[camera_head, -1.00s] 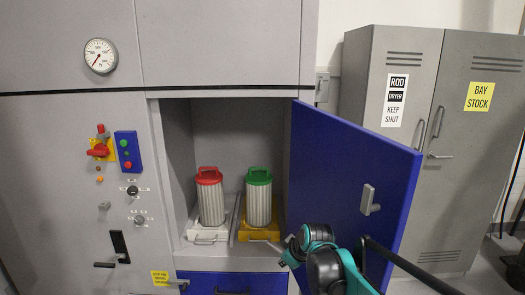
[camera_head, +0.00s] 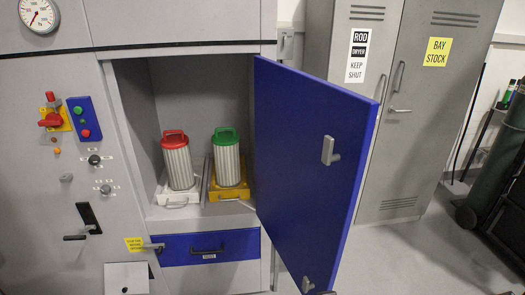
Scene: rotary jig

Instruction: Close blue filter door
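The blue filter door (camera_head: 300,170) stands open in the head view, swung out from the right edge of the cabinet opening. A grey handle (camera_head: 329,151) is near its free right edge, and another grey fitting (camera_head: 307,285) is near its bottom corner. Inside the open compartment (camera_head: 205,85) stand two pleated filters, one with a red top (camera_head: 178,165) and one with a green top (camera_head: 227,165). Neither of my grippers is in view.
Below the compartment is a blue drawer (camera_head: 175,249) with a dark handle. A grey locker (camera_head: 420,130) stands behind the door to the right. A green cylinder (camera_head: 495,160) on a dark cart is at the far right. Floor between them is clear.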

